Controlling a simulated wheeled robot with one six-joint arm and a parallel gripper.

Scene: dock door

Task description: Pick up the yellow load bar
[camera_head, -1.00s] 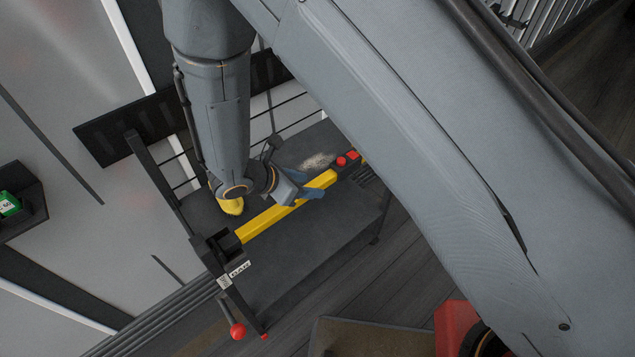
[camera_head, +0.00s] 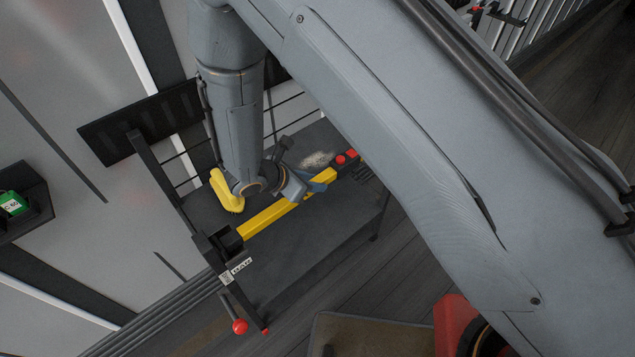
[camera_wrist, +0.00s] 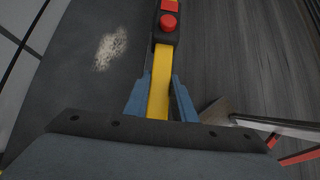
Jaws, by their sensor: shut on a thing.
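The yellow load bar (camera_head: 266,217) lies along the dark shelf of a black rack in the head view, its near end by a black bracket (camera_head: 217,245) with a "BAR" label. Its far end carries a dark block with red buttons. My gripper (camera_head: 308,187) is at the bar towards its far end, shut on it. In the wrist view the two blue fingers of my gripper (camera_wrist: 160,98) stand on either side of the yellow bar (camera_wrist: 159,75). The red button and dark block (camera_wrist: 166,25) lie beyond the fingertips. My arm hides part of the far side.
A yellow brush-like object (camera_head: 226,190) is on the shelf (camera_head: 310,245) behind my wrist. A pale dusty patch (camera_head: 317,160) lies near the bar's far end. A red-knobbed lever (camera_head: 240,327) sticks out at the front. A green item (camera_head: 12,203) sits in a black holder at left.

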